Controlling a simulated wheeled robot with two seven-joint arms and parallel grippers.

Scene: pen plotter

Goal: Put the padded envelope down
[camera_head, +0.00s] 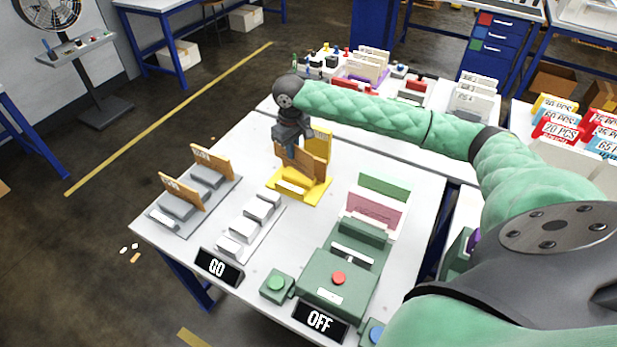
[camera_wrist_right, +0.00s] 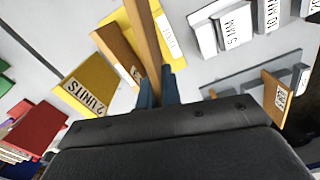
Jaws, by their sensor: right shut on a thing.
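My right gripper (camera_head: 290,146) is shut on a brown padded envelope (camera_head: 305,163), held upright over the yellow stand (camera_head: 314,194). In the right wrist view, the fingers (camera_wrist_right: 158,92) pinch this envelope (camera_wrist_right: 146,38), seen nearly edge-on. A second brown piece (camera_wrist_right: 117,52) stands close beside it, by the yellow stand's panel marked "2 UNITS" (camera_wrist_right: 85,88). I cannot tell whether the held envelope touches the stand's base. My left gripper is not in view.
Two brown envelopes (camera_head: 181,192) stand in a grey rack at the left. A white-block rack (camera_head: 248,226) lies in front of the yellow stand.

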